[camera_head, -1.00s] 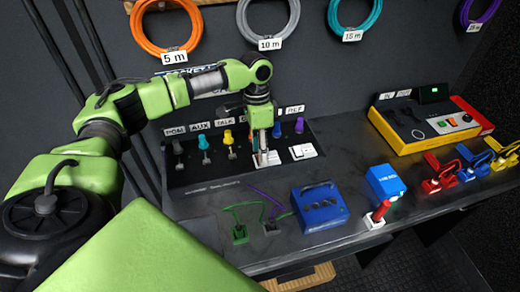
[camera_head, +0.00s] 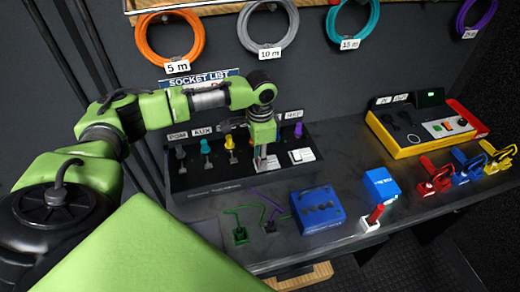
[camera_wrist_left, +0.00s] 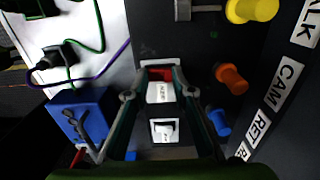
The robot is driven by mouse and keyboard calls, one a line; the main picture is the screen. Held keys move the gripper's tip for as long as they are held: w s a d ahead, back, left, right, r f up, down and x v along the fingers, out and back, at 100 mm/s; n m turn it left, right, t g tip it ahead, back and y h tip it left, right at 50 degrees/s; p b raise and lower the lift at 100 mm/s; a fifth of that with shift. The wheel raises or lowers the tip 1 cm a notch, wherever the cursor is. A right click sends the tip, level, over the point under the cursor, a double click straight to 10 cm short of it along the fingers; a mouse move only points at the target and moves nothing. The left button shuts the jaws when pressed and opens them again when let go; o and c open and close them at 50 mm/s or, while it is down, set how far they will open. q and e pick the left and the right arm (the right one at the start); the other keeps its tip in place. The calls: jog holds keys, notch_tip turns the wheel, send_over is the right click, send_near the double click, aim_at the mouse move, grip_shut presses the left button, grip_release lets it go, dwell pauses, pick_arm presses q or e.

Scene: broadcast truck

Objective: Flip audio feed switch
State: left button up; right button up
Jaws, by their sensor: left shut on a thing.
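The dark audio panel (camera_head: 215,178) lies on the bench with a row of coloured plugs and two white switches. One white switch (camera_head: 301,155) is right of my left gripper (camera_head: 262,162); the other is mostly hidden under the gripper. In the left wrist view, my left gripper's fingers (camera_wrist_left: 159,88) stand on both sides of a white switch block (camera_wrist_left: 160,92) with a red part at its far end, and are shut on it. A second white switch (camera_wrist_left: 164,130) is nearer the wrist, also between the finger lines. My right gripper is not in view.
A blue box (camera_head: 318,209) and a green cable (camera_head: 240,234) sit in front of the panel. A red-handled switch (camera_head: 374,216) stands right of them. A yellow console (camera_head: 420,128) is at the back right. Cable coils hang above.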

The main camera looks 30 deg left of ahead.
pick_arm(q)
jog(key=shift+s+d+r+t+y+p, duration=0.2)
jog(key=shift+r+t+y+p, duration=0.15)
jog(key=shift+p, duration=0.6)
jog(key=shift+f+t+y+p, duration=0.25)
jog(key=shift+f+y+p, duration=0.05)
jog(key=shift+y+p, duration=0.2)
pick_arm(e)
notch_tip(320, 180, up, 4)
pick_arm(q)
jog(key=o, duration=1.1)
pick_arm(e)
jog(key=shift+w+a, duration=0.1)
pick_arm(q)
notch_tip(320, 180, up, 12)
jog(key=s+d, duration=0.1)
jog(key=shift+s+d+f, duration=0.15)
jog(key=shift+d, duration=0.2)
